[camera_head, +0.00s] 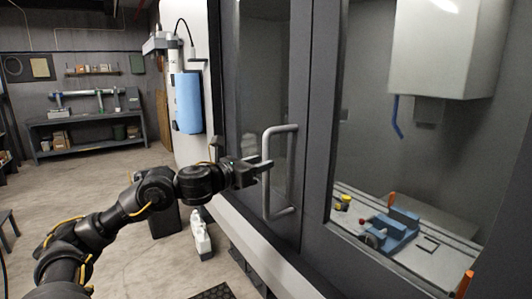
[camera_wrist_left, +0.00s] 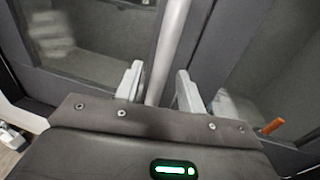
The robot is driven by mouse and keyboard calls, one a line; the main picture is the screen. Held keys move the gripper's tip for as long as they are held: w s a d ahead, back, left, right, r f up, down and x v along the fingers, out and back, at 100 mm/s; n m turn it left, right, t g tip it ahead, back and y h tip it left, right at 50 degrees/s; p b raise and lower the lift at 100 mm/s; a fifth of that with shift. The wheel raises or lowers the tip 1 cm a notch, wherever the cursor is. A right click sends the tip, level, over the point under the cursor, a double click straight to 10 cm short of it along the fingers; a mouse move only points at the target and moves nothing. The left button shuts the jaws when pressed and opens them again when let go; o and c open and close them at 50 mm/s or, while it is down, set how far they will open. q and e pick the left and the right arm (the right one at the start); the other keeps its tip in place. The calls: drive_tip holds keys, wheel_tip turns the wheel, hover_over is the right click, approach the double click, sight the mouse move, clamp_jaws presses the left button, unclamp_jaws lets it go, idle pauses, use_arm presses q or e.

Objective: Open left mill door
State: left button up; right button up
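The left mill door (camera_head: 228,70) has a dark grey frame and a window, and looks closed. Its light grey bar handle (camera_head: 267,200) stands upright near the door's right edge. My left gripper (camera_head: 265,166) is at about mid-height of the handle, its arm coming in from the left. In the left wrist view the handle bar (camera_wrist_left: 171,40) passes between the two open fingers (camera_wrist_left: 162,88), nearer the left finger, with a gap on the right. Whether a finger touches the bar is unclear. My right gripper is not in view.
The adjoining door frame (camera_head: 320,110) stands at right. Behind its window are a blue vise (camera_head: 397,226) and a white spindle housing (camera_head: 445,50). A white jug (camera_head: 201,236) stands on the floor below the machine. Open floor (camera_head: 110,180) lies to the left, before a workbench (camera_head: 85,125).

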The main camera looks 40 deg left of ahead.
use_arm(q)
drive_tip(key=shift+w+d+p, duration=0.15)
drive_tip(key=shift+w+p, duration=0.35)
drive_tip(key=shift+w, duration=1)
clamp_jaws()
